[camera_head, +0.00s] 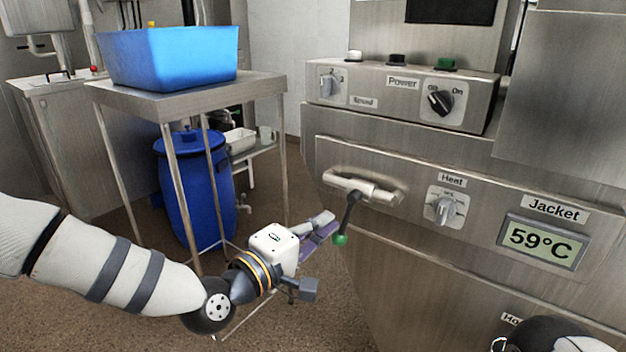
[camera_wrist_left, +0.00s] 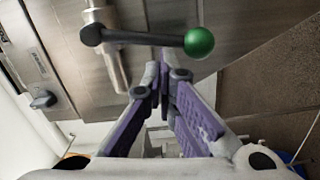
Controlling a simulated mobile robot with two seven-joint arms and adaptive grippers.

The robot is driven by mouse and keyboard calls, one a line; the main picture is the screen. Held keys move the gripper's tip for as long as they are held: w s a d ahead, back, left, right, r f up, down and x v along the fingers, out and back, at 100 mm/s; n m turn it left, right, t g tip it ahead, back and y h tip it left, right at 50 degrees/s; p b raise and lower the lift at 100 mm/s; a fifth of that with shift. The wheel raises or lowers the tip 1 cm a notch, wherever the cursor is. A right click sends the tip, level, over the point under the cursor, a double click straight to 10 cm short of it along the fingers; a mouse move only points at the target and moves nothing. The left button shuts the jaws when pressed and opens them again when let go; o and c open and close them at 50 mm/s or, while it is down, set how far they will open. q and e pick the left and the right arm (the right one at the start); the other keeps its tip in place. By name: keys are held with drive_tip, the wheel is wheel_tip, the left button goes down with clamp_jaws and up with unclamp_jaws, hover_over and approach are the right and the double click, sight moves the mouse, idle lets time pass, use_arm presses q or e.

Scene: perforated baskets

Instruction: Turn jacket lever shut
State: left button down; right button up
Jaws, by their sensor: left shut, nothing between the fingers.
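The jacket lever (camera_head: 349,215) is a dark rod with a green ball at its end. It hangs down, slightly tilted, from a metal pipe valve (camera_head: 362,189) on the front of the steel machine. My left gripper (camera_head: 326,223) is just left of the lever, its purple-padded fingers shut and empty. In the left wrist view the lever (camera_wrist_left: 140,38) runs across just beyond the fingertips (camera_wrist_left: 164,75), with the green ball on the right. I cannot tell whether the fingers touch it. My right gripper is not in view.
The machine front carries a Heat knob (camera_head: 445,207), a Jacket display (camera_head: 541,241) reading 59°C and a Power knob (camera_head: 440,101). A steel table (camera_head: 262,85) with a blue basin (camera_head: 170,58) and a blue barrel (camera_head: 195,185) stand left. Open floor lies below the gripper.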

use_arm(q)
drive_tip(key=shift+s+d+f+n+b, duration=0.3)
drive_tip(key=shift+d+f+n+b, duration=0.1)
drive_tip(key=shift+n, duration=0.5)
drive_tip(key=shift+r, duration=0.1)
